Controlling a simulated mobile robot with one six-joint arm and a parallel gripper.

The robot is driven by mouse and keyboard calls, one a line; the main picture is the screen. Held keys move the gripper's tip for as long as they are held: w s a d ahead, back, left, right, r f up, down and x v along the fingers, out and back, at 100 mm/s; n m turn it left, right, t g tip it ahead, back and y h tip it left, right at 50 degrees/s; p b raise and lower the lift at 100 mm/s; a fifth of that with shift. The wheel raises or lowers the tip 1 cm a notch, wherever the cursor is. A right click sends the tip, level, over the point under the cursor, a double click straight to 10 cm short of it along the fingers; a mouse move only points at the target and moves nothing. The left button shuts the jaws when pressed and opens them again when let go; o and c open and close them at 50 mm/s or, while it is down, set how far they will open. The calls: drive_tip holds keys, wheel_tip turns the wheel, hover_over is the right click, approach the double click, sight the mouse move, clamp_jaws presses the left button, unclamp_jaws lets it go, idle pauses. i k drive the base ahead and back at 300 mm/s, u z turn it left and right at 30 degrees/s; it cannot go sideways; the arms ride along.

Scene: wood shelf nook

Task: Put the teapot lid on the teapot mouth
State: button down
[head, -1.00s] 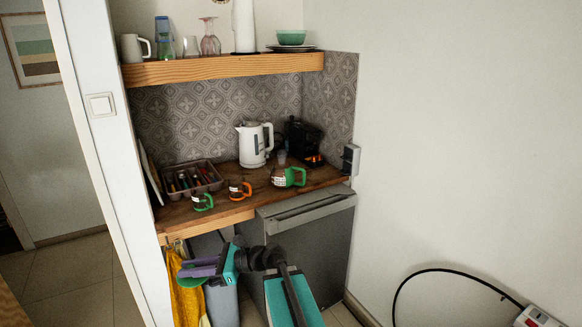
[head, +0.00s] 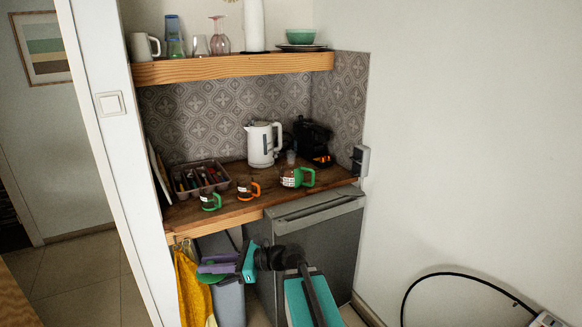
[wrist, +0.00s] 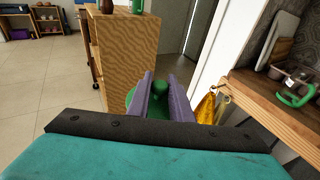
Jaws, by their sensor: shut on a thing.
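The teapot (head: 291,178) is a glass pot with a green handle and stands on the wooden counter, right of the two mugs. Its mouth is too small to make out. My gripper (wrist: 160,92) has purple fingers and is shut on the green teapot lid (wrist: 160,87), whose knob shows between the fingers. In the head view my gripper (head: 212,266) is in front of the counter and below its edge, at the lower left. The lid is well apart from the teapot.
A green-handled mug (head: 209,202) and an orange-handled mug (head: 247,191) stand left of the teapot. Behind are a cutlery tray (head: 200,184), a white kettle (head: 263,146) and a black coffee machine (head: 313,140). A wooden shelf (head: 235,70) overhangs the counter. A yellow towel (head: 192,290) hangs below.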

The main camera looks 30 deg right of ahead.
sight(291, 167)
drive_tip(key=z, duration=0.05)
drive_tip(key=i, duration=1)
drive_tip(key=u, duration=0.05)
